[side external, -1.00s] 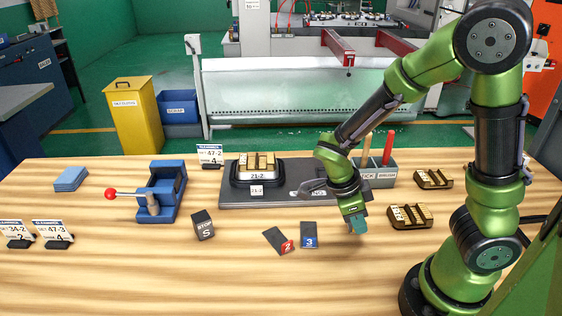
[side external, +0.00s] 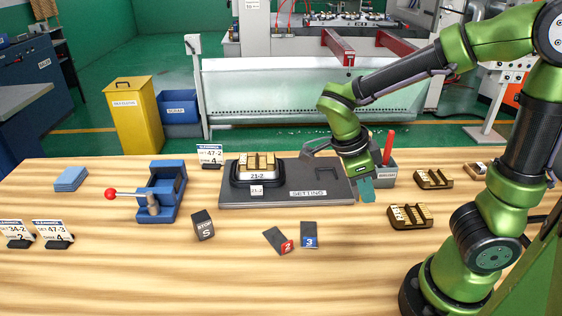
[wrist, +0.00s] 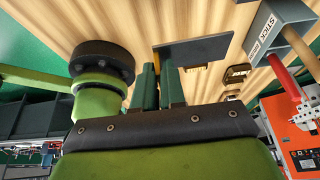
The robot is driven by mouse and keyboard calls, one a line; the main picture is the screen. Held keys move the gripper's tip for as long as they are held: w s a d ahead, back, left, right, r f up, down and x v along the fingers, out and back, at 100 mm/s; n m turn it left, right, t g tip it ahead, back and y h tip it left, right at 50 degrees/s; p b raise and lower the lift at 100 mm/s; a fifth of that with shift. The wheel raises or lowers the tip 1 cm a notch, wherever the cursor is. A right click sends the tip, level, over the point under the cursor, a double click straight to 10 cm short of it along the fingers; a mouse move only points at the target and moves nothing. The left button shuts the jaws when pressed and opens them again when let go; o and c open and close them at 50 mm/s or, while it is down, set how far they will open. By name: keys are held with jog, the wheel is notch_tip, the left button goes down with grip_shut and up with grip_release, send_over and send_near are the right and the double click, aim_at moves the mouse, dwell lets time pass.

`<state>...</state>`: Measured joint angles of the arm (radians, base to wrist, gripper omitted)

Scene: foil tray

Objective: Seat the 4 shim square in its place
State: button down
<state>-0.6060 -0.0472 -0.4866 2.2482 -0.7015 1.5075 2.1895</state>
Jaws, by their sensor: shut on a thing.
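In the wrist view the fingers (wrist: 158,70) hold a flat dark plate, apparently the 4 shim square (wrist: 200,48), by a yellow end. It sticks out sideways, clear of the wood; its number cannot be read. In the side view the shim cannot be made out. A black holder with tan blocks, labelled 21-2 (side external: 257,176), stands on the setting plate, left of my gripper. I cannot tell which spot is the shim's place.
Shims 2 (side external: 278,240) and 3 (side external: 309,235) lie in front of the setting plate. A grey box (side external: 384,178) with a red-handled brush is close behind my gripper. Two block trays (side external: 411,217) (side external: 434,180) lie right.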

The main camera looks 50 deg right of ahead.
jog(key=shift+r, duration=1.45)
jog(key=shift+d+f, duration=0.15)
jog(key=shift+d, duration=0.15)
jog(key=w+d+f, duration=0.3)
jog(key=w+d, duration=0.2)
jog(key=w, duration=0.3)
jog(key=w+d+f, duration=0.3)
jog(key=w+d, duration=0.3)
jog(key=w, duration=0.2)
jog(key=shift+t, duration=0.3)
jog(key=shift+s+a+f, duration=0.1)
jog(key=shift+s+f, duration=0.05)
jog(key=shift+f, duration=1.7)
jog(key=shift+s+f, duration=0.1)
jog(key=shift+f, duration=1.75)
jog(key=shift+f, duration=0.45)
